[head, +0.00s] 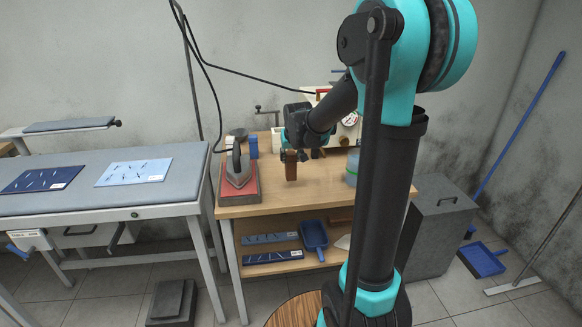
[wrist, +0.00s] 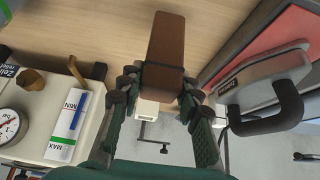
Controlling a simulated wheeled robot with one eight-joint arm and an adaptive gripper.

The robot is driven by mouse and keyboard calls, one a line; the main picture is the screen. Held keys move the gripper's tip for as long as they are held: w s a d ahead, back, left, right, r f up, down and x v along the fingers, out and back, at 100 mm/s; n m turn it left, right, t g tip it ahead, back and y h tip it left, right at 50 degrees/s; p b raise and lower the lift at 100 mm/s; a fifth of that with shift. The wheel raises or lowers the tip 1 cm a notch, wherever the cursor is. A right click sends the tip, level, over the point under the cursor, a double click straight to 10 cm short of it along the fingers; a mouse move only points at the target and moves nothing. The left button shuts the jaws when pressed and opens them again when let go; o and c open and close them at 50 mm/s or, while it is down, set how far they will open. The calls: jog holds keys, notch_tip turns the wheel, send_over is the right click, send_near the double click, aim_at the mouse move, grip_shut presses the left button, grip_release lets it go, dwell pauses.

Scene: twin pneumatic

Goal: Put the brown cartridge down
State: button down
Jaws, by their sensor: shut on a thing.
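The brown cartridge (head: 291,165) is a small upright block in the head view, below my gripper (head: 297,150) and over the wooden bench top. In the wrist view the cartridge (wrist: 166,50) sits between the fingertips of my gripper (wrist: 160,85), which is shut on it. The bench's wood surface lies behind the cartridge there. I cannot tell whether the cartridge's lower end touches the bench top or hangs just above it.
An iron (head: 238,172) on a red pad stands left of the cartridge on the bench (head: 262,208). A white unit with a gauge (wrist: 12,122) stands at the back. The front middle of the bench top is clear.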

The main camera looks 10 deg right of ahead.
aim_at(291, 166)
jog(key=shift+f, duration=1.95)
jog(key=shift+f, duration=0.15)
jog(key=c, duration=1.1)
grip_release()
jog(key=shift+o, duration=0.2)
jog(key=v, duration=1.2)
jog(key=s+d+f+g, duration=0.1)
jog(key=s+d+f, duration=0.1)
jog(key=s+f, duration=0.6)
jog(key=s+d+f+g, duration=0.1)
jog(key=s+f, duration=0.7)
jog(key=s, duration=0.8)
jog(key=shift+d+f, duration=0.4)
jog(key=shift+d, duration=0.15)
